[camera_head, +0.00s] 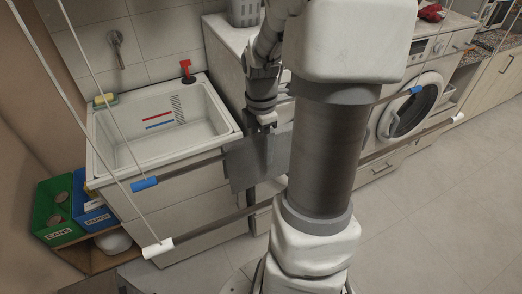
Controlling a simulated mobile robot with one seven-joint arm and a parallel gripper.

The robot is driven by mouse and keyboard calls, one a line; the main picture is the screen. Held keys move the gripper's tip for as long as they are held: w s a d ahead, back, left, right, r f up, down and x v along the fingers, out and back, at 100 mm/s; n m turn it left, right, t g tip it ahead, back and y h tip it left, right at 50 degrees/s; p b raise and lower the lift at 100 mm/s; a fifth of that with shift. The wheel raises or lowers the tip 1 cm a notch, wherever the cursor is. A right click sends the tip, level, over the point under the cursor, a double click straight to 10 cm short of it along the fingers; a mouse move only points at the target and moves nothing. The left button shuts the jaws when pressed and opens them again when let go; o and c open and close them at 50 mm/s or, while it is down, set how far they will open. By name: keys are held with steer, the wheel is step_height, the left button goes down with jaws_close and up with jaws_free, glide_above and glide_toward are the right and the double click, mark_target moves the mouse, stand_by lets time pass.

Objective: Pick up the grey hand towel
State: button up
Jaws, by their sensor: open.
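The grey hand towel (246,165) hangs down from a suspended rod near the middle of the head view, left of my thick arm link. Part of its right side is hidden behind my arm. My gripper (264,125) points down at the towel's upper edge, with its jaws open. The fingertips are small and dark here, and I cannot tell whether they straddle the cloth or touch it.
A blue-ended rod (190,167) and a white-ended rod (208,227) hang on cords across the view. A white sink (112,165) stands left, with green (45,232) and blue bins below. A washing machine (425,85) stands right. Floor is clear at lower right.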

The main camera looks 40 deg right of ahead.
jaws_close()
stand_by(0.3)
steer(key=shift+r, duration=0.15)
